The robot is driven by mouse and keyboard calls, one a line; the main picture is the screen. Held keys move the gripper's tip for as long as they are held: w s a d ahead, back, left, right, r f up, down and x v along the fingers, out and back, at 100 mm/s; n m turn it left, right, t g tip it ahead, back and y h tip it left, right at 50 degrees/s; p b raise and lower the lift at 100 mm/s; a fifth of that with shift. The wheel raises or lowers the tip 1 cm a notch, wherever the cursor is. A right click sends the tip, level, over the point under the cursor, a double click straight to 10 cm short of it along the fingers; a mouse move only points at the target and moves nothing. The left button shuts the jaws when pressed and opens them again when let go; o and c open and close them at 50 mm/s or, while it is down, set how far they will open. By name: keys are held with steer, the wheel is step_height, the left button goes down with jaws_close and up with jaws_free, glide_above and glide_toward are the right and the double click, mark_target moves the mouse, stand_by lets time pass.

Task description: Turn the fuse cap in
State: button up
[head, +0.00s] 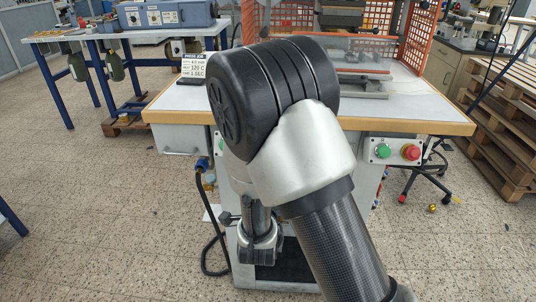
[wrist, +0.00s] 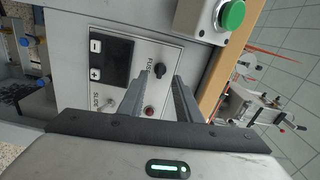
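My gripper (wrist: 161,77) is open, with one finger on each side of the cap in the picture. I cannot tell whether the fingertips reach the cap's depth. In the head view my arm hides the panel and the cap.
A dark display with plus and minus keys (wrist: 105,60), a red lamp (wrist: 149,112) and a SLIDE switch (wrist: 108,103) are near the cap. A green button box (wrist: 231,14) sits beyond the panel. The press table (head: 420,112) overhangs the cabinet.

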steer(key=s, duration=0.7)
stand_by(0.4)
steer(key=shift+w+a, duration=0.1)
steer(key=s+d+r+n+g+y, duration=0.25)
steer(key=d+r+n+g, duration=0.25)
steer(key=r+n+g, duration=0.35)
steer(key=s+d+r+n+g+h, duration=0.15)
steer(key=s+d+n, duration=0.35)
steer(key=s, duration=0.5)
steer(key=s+d+r+n+g+h, duration=0.1)
steer(key=s+d+r+n+g, duration=0.2)
steer(key=s+d, duration=0.5)
step_height(320, 180, up, 27)
steer(key=a+p, duration=0.1)
steer(key=p, duration=2.7)
steer(key=shift+s+n+t+y, duration=0.3)
steer(key=shift+s+n, duration=0.1)
steer(key=shift+n, duration=0.05)
